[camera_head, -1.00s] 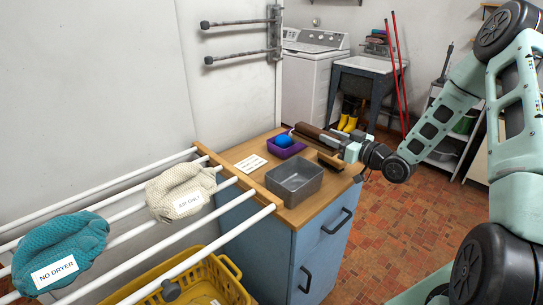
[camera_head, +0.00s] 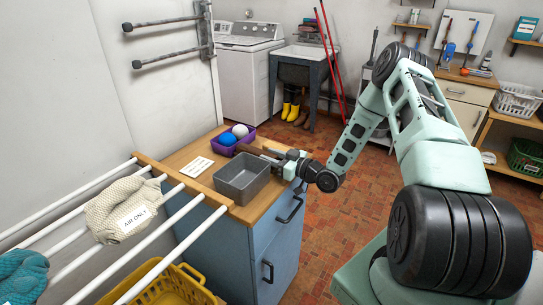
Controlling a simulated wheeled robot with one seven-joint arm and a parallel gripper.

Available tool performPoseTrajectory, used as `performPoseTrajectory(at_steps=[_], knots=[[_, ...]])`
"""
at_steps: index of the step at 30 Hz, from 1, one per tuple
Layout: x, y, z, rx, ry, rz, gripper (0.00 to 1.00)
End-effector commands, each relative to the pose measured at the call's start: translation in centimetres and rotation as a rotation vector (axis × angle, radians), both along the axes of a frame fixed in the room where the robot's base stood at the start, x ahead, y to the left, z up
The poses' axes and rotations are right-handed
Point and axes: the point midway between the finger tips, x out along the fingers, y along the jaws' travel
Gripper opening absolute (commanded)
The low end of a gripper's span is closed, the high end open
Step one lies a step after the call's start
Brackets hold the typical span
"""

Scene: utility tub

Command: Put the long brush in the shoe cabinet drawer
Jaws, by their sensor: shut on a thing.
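The blue shoe cabinet (camera_head: 278,235) with a wooden top stands in the middle of the head view. It has two dark drawer handles, an upper one (camera_head: 290,208) and a lower one (camera_head: 268,271), and its drawers look closed. My gripper (camera_head: 281,161) is at the right edge of the cabinet top, beside the grey bin. It is shut on what seems to be the long brush. The brush is mostly hidden by the gripper and small here. A tan strip (camera_head: 273,151) shows by the fingers; I cannot tell whether it is part of the brush.
A grey bin (camera_head: 243,178) and a purple tray (camera_head: 240,144) with a blue and a white ball sit on the cabinet top with a paper card (camera_head: 197,168). A white-barred rack (camera_head: 168,232) and yellow basket (camera_head: 160,285) are at left. Floor right of the cabinet is clear.

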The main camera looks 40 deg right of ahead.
Motion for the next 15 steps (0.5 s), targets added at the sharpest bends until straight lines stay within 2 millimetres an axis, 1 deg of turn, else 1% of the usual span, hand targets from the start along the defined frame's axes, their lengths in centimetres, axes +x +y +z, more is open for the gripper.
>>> performPoseTrajectory(at_steps=[5,9,10,11,15], knots=[[0.01,-0.01,0.05,-0.001,-0.001,0.000,0.10],[0.01,-0.01,-0.39,0.000,-0.001,0.000,0.10],[0.00,-0.01,-0.38,0.000,0.000,0.000,0.37],[0.01,-0.02,-0.28,0.000,0.000,0.000,0.43],[0.00,-0.01,-0.25,0.000,0.000,0.000,0.43]])
